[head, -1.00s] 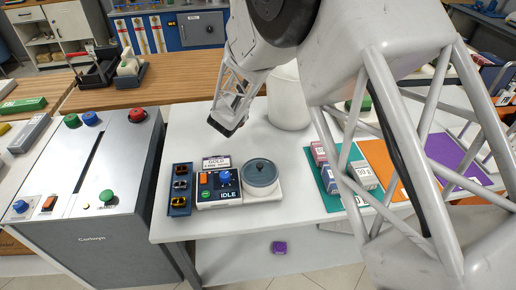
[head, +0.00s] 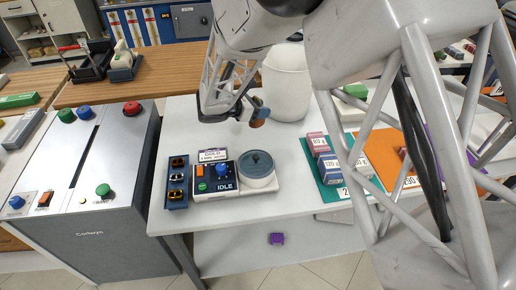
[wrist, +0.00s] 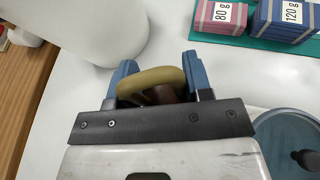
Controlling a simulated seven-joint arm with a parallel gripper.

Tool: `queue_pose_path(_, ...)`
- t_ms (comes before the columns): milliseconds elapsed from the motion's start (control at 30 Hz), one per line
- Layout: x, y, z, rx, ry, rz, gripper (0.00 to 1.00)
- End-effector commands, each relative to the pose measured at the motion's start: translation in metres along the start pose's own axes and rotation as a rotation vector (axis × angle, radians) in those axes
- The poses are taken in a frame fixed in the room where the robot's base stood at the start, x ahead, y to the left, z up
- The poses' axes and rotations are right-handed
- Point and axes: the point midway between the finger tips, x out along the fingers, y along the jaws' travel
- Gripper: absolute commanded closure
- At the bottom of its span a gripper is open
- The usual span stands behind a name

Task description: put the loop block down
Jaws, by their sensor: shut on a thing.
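The loop block (wrist: 155,82) shows in the wrist view as an olive-yellow loop with a brown part, between the two blue fingers of my gripper (wrist: 160,85). My gripper is shut on it. In the head view my gripper (head: 254,110) is over the white table (head: 215,125), behind the device marked IDLE and in front of the white cylinder. The brown-orange loop block (head: 259,122) shows at its tip. Much of the block is hidden by the gripper, and I cannot tell how far its underside is from the table.
The white cylinder (head: 287,85) stands just behind my gripper. The IDLE device (head: 215,180) with its round lidded pot (head: 257,170) is in front. A green mat (head: 330,190) with pink and blue weight-marked boxes lies to the right. White table between them is clear.

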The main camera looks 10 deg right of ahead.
Motion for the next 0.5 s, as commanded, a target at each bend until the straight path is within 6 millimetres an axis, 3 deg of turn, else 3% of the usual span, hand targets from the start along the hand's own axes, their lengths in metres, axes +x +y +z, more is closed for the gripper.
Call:
queue_pose_path(200,-0.005,-0.018,0.001,0.034,-0.003,-0.081,0.92)
queue_pose_path(500,-0.006,-0.02,0.001,0.038,-0.003,-0.09,0.92)
